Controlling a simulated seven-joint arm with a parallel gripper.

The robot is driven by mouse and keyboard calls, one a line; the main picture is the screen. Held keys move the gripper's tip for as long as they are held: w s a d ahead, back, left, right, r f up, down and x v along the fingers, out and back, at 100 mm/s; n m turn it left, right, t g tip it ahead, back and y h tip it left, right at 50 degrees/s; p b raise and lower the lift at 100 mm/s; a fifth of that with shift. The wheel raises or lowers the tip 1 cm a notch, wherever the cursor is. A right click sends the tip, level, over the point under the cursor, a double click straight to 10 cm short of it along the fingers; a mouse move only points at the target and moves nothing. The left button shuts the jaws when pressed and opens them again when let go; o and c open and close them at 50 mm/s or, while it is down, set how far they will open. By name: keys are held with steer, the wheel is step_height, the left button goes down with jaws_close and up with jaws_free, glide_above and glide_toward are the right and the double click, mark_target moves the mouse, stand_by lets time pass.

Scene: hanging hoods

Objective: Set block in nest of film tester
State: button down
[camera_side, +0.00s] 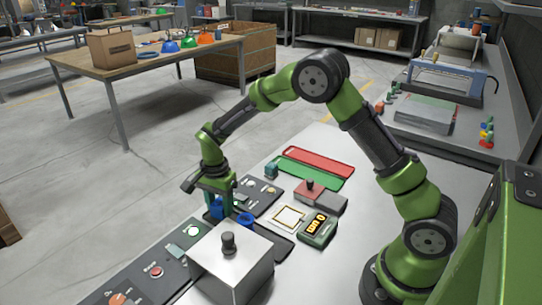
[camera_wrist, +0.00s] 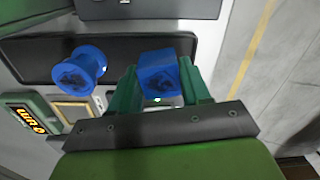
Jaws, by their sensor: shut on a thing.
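My gripper (camera_side: 216,197) is shut on a blue block (camera_wrist: 160,72), with one green finger on each side of it. The block also shows below the fingers in the side view (camera_side: 217,209). It is at the end of a dark tray (camera_wrist: 35,52); I cannot tell whether it touches the tray. A green meter with a lit yellow display (camera_side: 318,229) lies to the right in the side view, apart from my gripper. Beside it is a pale square with a yellowish frame (camera_side: 288,218), which looks like the nest, and it appears empty. The square also shows in the wrist view (camera_wrist: 76,110).
A second blue piece (camera_wrist: 85,70), spool-shaped, stands on the tray beside the held block. A metal box with a black knob (camera_side: 232,262) stands in front. Red (camera_side: 322,160) and green (camera_side: 312,174) panels lie behind. A grey block with a red top (camera_side: 320,196) is near the meter.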

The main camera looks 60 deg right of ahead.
steer(key=r, duration=0.9)
steer(key=shift+w+d, duration=0.1)
steer(key=shift+d, duration=0.1)
step_height(320, 180, up, 2)
steer(key=s+d, duration=0.1)
steer(key=d, duration=0.2)
steer(key=m, duration=0.2)
glide_above(289, 217)
step_height(289, 217, down, 4)
steer(key=shift+w+f, duration=0.1)
steer(key=shift+f, duration=2.85)
steer(key=shift+f, duration=0.9)
jaws_free()
steer(key=shift+r, duration=0.1)
step_height(289, 217, up, 7)
